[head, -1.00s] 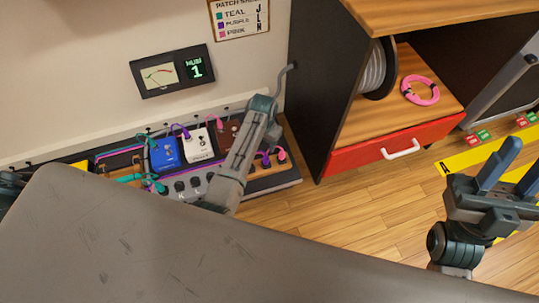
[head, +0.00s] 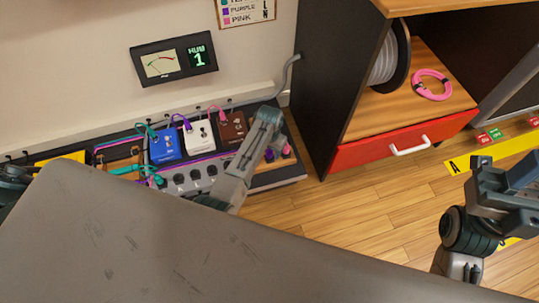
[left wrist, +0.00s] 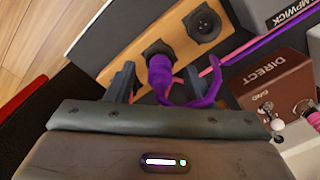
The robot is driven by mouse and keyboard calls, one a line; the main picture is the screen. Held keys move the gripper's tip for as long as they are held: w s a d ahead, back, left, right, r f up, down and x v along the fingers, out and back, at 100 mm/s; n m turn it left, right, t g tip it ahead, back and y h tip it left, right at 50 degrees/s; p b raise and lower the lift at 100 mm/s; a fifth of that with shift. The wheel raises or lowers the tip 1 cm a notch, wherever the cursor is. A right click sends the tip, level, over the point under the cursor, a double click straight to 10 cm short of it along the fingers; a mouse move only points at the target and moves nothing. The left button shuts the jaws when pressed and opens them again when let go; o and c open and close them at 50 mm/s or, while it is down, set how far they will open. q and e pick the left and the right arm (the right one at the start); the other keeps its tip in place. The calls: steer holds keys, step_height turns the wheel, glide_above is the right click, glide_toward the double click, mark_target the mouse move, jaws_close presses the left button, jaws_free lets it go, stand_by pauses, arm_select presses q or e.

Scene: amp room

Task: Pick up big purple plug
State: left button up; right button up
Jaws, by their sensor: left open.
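The big purple plug (left wrist: 160,72) stands in a socket of the wooden strip (left wrist: 112,68), with a purple cable curling off to the right. My left gripper (left wrist: 158,84) is open, with one finger on each side of the plug; I cannot tell whether either finger touches it. In the head view my left arm crosses the pedalboard and hides most of that gripper. A small bit of the purple plug (head: 269,155) shows beside the arm. My right gripper (head: 520,178) is at the right edge, partly cut off, away from the board.
A brown pedal (head: 232,129), white pedal (head: 200,138) and blue pedal (head: 166,146) with cables stand left of the arm. The brown pedal (left wrist: 268,88) is close to the gripper. A cabinet with a red drawer (head: 365,153) stands to the right. The wooden floor between is clear.

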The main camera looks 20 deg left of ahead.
arm_select(q)
jaws_close()
steer(key=shift+r, duration=0.1)
